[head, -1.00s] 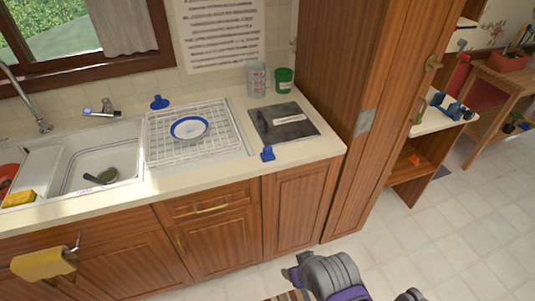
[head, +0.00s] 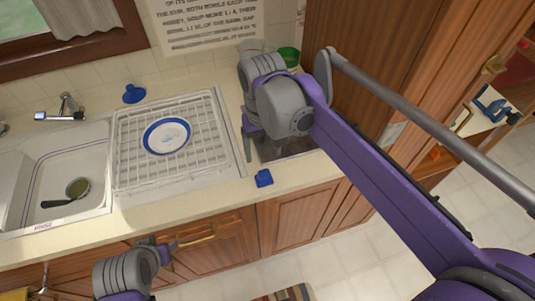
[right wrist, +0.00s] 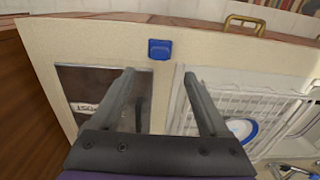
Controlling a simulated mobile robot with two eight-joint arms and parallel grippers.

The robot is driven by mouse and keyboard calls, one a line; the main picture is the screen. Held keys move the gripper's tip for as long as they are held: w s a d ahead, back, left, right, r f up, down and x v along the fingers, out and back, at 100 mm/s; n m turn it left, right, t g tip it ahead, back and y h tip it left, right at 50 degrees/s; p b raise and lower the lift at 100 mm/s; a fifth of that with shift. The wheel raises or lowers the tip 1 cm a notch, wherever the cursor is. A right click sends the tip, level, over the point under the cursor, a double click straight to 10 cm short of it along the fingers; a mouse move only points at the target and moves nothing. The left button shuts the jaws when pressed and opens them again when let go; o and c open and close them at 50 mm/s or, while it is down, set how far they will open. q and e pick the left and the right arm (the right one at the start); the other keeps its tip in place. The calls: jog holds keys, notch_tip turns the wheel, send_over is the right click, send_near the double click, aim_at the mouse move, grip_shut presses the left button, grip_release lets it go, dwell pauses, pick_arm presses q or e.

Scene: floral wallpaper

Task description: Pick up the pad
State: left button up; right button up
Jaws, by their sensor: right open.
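The dark, flat square pad (head: 288,149) with a pale label lies on the counter right of the dish rack, mostly hidden by my right arm in the head view. In the right wrist view the pad (right wrist: 80,90) shows left of and between the fingers. My right gripper (head: 250,140) is open and empty, pointing down over the pad's rack-side edge; its fingers (right wrist: 158,82) straddle that edge and the strip of counter beside it. I cannot tell whether it touches the counter. My left gripper (head: 150,246) is low in front of the cabinets, its jaws unclear.
A white dish rack (head: 207,155) holds a blue-rimmed plate (head: 167,136). A small blue object (head: 264,178) sits at the counter's front edge; another (head: 134,94) is at the back. A green cup (head: 290,56) stands behind my right arm. A tall wooden cabinet (head: 375,50) borders the right.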

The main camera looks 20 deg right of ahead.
jog(key=shift+w, duration=0.25)
send_over(264, 171)
jog(key=f, duration=0.4)
jog(key=shift+s+a+f, duration=0.2)
jog(key=shift+s, duration=0.05)
jog(key=shift+w+d+f, duration=0.1)
jog(key=shift+f, duration=1.4)
jog(key=shift+w+d+f, duration=0.1)
jog(key=shift+f, duration=1.4)
jog(key=c, duration=1.2)
notch_tip(264, 171, up, 10)
jog(key=shift+r, duration=0.1)
